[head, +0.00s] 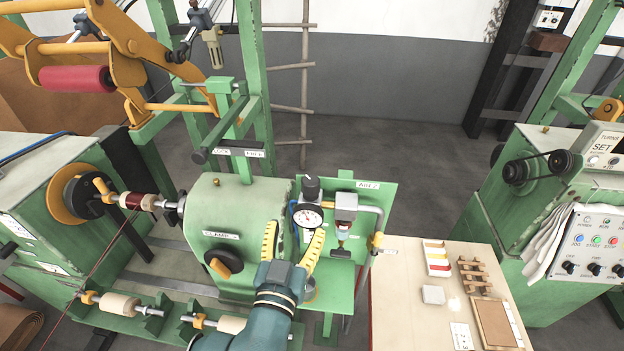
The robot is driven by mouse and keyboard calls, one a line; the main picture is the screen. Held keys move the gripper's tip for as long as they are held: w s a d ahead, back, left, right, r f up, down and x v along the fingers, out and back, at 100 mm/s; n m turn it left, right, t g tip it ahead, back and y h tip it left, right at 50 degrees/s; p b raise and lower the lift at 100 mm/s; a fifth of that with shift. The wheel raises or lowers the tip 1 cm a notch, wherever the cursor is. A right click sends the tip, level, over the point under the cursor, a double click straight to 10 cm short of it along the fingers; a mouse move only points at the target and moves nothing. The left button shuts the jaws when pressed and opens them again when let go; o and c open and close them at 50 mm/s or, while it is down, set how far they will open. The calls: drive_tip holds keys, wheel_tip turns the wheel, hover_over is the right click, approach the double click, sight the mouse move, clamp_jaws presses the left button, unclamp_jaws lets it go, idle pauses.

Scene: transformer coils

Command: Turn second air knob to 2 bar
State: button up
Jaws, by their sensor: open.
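The green air panel (382,200), with a label that appears to read "AIR 2", stands at the centre. On it is a regulator with a black-topped knob (311,188) and a round white-faced pressure gauge (308,216) just below the knob. The gauge reading is too small to tell. My gripper (295,228) has two yellow fingers, spread apart and empty, pointing up toward the gauge. One finger is left of the gauge and the other overlaps its lower right side. The knob is above the fingertips and clear of them in the picture.
A filter unit (343,208) with a grey pipe is right of the gauge. A wooden table (400,300) with small parts is at right. Open floor lies behind.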

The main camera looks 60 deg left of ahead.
sight(309, 191)
drive_tip(key=p+x, duration=0.2)
drive_tip(key=x, duration=1.2)
drive_tip(key=shift+c, duration=0.3)
drive_tip(key=c, duration=1.1)
drive_tip(key=shift+c, duration=0.2)
